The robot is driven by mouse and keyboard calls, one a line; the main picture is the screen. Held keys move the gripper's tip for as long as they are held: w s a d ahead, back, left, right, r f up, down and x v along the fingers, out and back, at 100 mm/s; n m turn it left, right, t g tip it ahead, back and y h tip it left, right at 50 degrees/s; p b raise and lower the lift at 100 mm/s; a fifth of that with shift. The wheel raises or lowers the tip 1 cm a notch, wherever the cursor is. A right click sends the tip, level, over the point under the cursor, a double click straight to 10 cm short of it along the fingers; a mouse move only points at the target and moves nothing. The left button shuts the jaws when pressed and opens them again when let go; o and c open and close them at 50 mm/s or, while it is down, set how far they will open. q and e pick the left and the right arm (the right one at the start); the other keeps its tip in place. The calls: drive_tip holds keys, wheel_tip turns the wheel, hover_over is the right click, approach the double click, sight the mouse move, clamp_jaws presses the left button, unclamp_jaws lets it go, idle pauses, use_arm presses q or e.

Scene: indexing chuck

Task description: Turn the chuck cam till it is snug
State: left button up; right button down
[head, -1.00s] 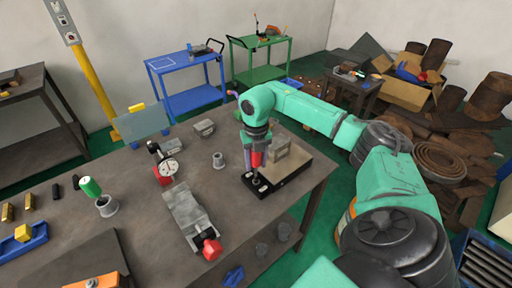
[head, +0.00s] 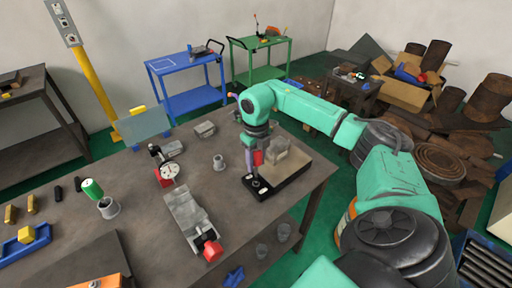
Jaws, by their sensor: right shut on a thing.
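The chuck fixture, a dark base (head: 290,180) with a tan top plate, lies at the right end of the grey workbench. A pale grey block (head: 279,150) stands on its back part. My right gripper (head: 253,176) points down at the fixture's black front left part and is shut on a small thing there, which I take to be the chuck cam. The gripper and its red and purplish parts largely hide the cam, so its angle and whether it is snug cannot be told. My left gripper is not in view.
On the workbench (head: 135,205) stand a grey vise with a red knob (head: 212,250), a small grey cylinder (head: 219,162), a red-based dial device (head: 167,173) and a green-topped piece in a grey cup (head: 107,207). Bare bench surface lies between the vise and the fixture.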

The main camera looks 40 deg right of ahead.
drive_tip(key=n, duration=1.4)
drive_tip(key=shift+n+b, duration=0.3)
drive_tip(key=shift+n, duration=0.1)
drive_tip(key=n, duration=0.4)
drive_tip(key=shift+f, duration=0.1)
drive_tip(key=shift+f+b, duration=0.35)
drive_tip(key=shift+f, duration=0.3)
